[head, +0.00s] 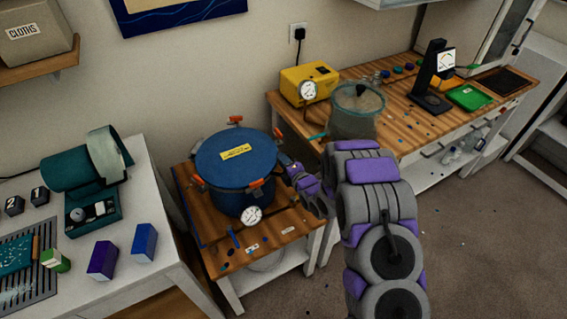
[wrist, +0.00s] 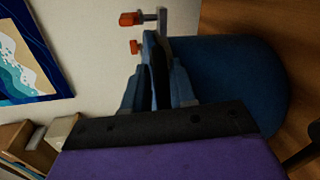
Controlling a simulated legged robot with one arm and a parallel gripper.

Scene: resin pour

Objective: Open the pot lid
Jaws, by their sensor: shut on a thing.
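The blue pot (head: 245,198) stands on a small wooden-topped table. Its flat round lid (head: 225,155) is on top, level, with a yellow label. Orange-tipped clamps (head: 277,132) stand around the rim. A dial gauge (head: 252,215) is at its front. My gripper (head: 296,170) is at the right side of the pot, close to the lid's edge. In the wrist view, my gripper's fingers (wrist: 157,75) are close together around something dark at the rim; the gripped part is largely hidden. Orange clamp ends (wrist: 131,19) show just beyond them.
Left, a white table (head: 190,270) holds a teal machine (head: 95,205) and several small boxes. Right, a wooden bench (head: 405,125) carries a yellow box (head: 310,82), a clear container (head: 355,110) and a green tray (head: 470,97).

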